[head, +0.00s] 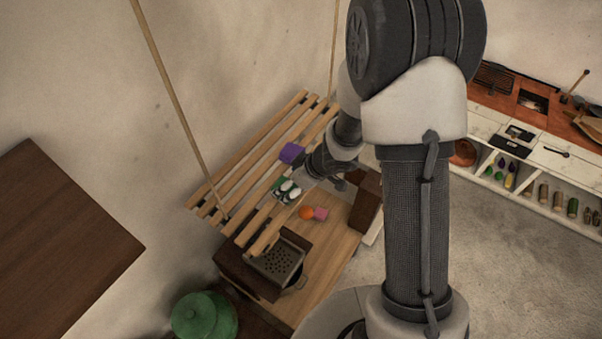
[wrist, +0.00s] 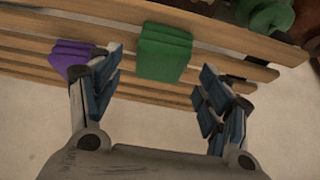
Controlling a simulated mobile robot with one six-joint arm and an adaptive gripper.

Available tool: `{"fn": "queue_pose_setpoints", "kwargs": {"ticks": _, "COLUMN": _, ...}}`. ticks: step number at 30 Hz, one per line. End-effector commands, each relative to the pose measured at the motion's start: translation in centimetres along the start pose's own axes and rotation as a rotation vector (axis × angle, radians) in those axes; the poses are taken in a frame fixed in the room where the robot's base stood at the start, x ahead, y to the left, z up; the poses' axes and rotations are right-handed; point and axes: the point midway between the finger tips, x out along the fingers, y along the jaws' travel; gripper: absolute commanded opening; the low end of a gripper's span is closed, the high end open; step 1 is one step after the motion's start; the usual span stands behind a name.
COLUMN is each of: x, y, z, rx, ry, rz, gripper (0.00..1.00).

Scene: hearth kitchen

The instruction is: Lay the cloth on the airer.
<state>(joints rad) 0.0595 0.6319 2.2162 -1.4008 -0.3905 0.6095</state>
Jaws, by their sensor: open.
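The airer (head: 226,166) is a slatted wooden rack hung on ropes; its slats (wrist: 30,47) cross the wrist view. A green cloth (wrist: 164,53) lies folded over a slat there, in the gap between my fingers, and neither finger visibly grips it. In the head view the green cloth (head: 279,183) shows only partly. A purple cloth (wrist: 70,57) hangs to its left, partly behind my left finger; it is also in the head view (head: 291,152). My gripper (wrist: 160,66) is open and empty. I cannot tell its exact height above the slats.
Below the airer is a wooden table (head: 338,235) with an orange ball (head: 305,212), a pink block (head: 320,213) and a dark perforated box (head: 277,262). A green pot (head: 204,316) stands at the lower left. A shelf unit (head: 540,165) is at the right, beyond open floor.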

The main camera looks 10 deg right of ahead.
Motion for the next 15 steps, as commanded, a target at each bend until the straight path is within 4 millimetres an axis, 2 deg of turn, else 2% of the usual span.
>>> {"fn": "queue_pose_setpoints", "kwargs": {"ticks": 1, "x": -1.7, "y": 0.1, "z": -0.2, "rx": 0.000, "ry": 0.001, "rz": 0.003, "gripper": 0.71}}
{"fn": "queue_pose_setpoints", "kwargs": {"ticks": 6, "x": -5.5, "y": 0.1, "z": -0.3, "rx": 0.001, "ry": 0.002, "rz": 0.003, "gripper": 0.71}}
{"fn": "queue_pose_setpoints", "kwargs": {"ticks": 9, "x": -7.3, "y": 0.1, "z": -0.2, "rx": 0.001, "ry": 0.002, "rz": 0.003, "gripper": 0.71}}
{"fn": "queue_pose_setpoints", "kwargs": {"ticks": 15, "x": -9.1, "y": 0.1, "z": 0.0, "rx": 0.000, "ry": 0.001, "rz": 0.002, "gripper": 0.71}}
